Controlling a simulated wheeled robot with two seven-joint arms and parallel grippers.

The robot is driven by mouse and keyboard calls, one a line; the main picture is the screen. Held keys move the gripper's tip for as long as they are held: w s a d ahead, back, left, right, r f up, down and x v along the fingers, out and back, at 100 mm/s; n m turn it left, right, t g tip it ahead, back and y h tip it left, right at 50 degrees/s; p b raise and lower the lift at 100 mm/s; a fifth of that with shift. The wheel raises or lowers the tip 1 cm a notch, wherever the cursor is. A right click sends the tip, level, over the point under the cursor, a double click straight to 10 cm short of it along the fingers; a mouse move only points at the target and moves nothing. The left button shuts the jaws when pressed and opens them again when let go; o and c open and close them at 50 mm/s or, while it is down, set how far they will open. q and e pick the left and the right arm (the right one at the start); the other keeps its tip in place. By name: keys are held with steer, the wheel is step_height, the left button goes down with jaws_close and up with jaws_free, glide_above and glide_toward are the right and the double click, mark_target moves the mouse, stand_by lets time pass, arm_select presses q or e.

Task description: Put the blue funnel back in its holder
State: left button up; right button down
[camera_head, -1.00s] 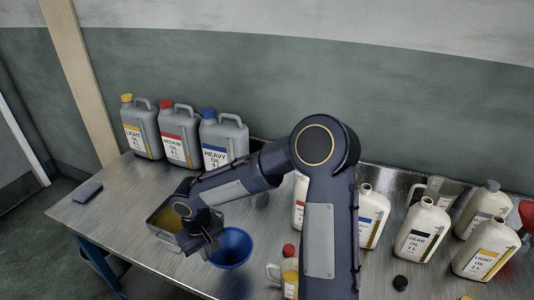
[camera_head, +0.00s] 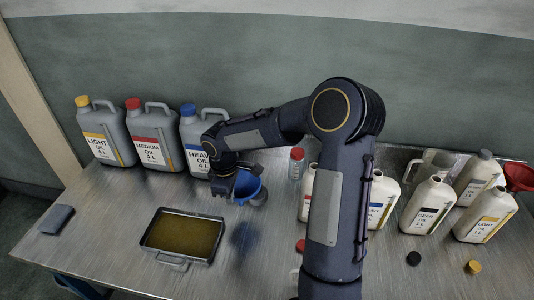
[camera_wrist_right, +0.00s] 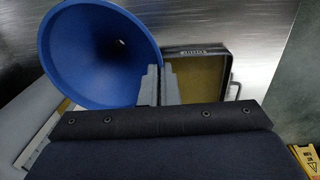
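My right gripper (camera_head: 222,190) is shut on the rim of the blue funnel (camera_head: 247,187) and holds it above the bench, tilted in the head view, with its shadow on the metal below. In the right wrist view, the funnel (camera_wrist_right: 100,50) has its wide mouth facing the camera, and the gripper fingers (camera_wrist_right: 159,82) are close together at its right edge. A small grey round piece (camera_head: 261,195), perhaps the holder, shows just behind and below the funnel; it is mostly hidden. My left gripper is not in view.
An oil tray (camera_head: 209,261) lies in front of the funnel. Large grey cans (camera_head: 154,137) stand at the back left, the heavy oil can (camera_head: 195,150) close behind my gripper. Several white bottles (camera_head: 428,205) and a red funnel (camera_head: 520,176) are at the right.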

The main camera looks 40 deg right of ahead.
steer(key=s+d+r+n+b, duration=0.1)
steer(key=d+r+n, duration=0.2)
steer(key=d+n, duration=0.7)
steer(key=d, duration=0.3)
steer(key=shift+d+n+t+y, duration=0.15)
steer(key=shift+n+t+y, duration=0.15)
steer(key=shift+n, duration=0.1)
steer(key=shift+s+f, duration=0.3)
steer(key=shift+f, duration=0.05)
stand_by(0.4)
steer(key=shift+f+b, duration=0.25)
steer(key=shift+b, duration=0.05)
steer(key=shift+f+b, duration=0.35)
steer(key=shift+f, duration=0.4)
